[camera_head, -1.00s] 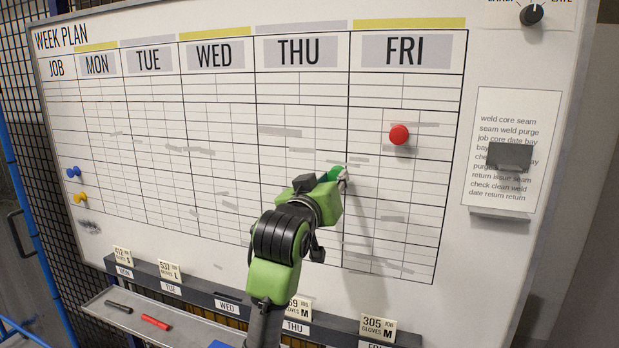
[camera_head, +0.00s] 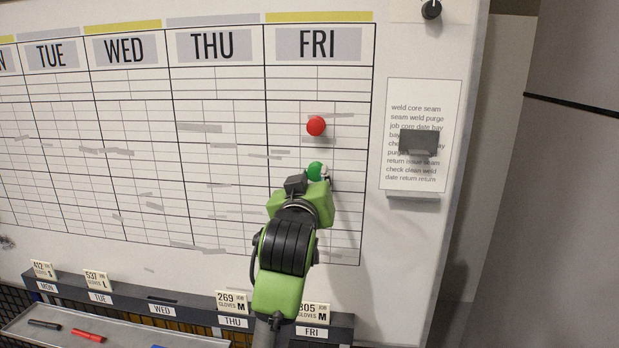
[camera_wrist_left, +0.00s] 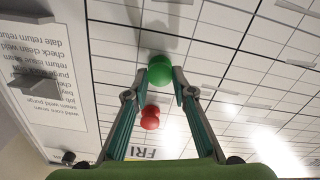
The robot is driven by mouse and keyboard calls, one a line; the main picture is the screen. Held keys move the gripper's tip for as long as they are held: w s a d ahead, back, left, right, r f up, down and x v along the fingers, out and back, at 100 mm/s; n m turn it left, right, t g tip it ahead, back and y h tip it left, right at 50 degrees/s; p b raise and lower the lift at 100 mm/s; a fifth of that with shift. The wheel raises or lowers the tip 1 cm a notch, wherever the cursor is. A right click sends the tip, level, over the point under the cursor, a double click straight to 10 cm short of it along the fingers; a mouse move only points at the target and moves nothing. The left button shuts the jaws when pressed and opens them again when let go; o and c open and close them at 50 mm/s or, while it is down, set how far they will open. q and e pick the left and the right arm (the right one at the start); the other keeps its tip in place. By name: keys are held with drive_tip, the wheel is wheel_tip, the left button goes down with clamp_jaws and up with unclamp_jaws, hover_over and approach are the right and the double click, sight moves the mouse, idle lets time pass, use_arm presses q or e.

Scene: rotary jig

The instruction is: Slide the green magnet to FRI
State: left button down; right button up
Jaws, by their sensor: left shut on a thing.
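The round green magnet (camera_head: 316,171) is on the whiteboard within the FRI column, below the round red magnet (camera_head: 316,126). The FRI heading (camera_head: 319,44) is at the top of that column. My left gripper (camera_head: 320,175) reaches up to the board from below and is shut on the green magnet; its body hides part of the grid. In the left wrist view the green magnet (camera_wrist_left: 160,70) sits between the two fingertips (camera_wrist_left: 162,75), with the red magnet (camera_wrist_left: 150,117) showing between the fingers. My right gripper is not in view.
A paper list (camera_head: 420,105) with a grey clip hangs right of the grid, with a small ledge (camera_head: 413,195) below. A dial (camera_head: 431,9) is above it. A card rack (camera_head: 190,302) and a pen tray (camera_head: 115,328) run below the board.

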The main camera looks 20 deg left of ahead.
use_arm(q)
drive_tip(key=c, duration=1.7)
unclamp_jaws()
drive_tip(key=shift+w+d, duration=0.15)
drive_tip(key=shift+d, duration=0.1)
drive_tip(key=shift+s+f, duration=0.1)
drive_tip(key=shift+s, duration=0.3)
drive_tip(key=v, duration=0.6)
drive_tip(key=shift+s+d, duration=0.2)
drive_tip(key=shift+s, duration=0.05)
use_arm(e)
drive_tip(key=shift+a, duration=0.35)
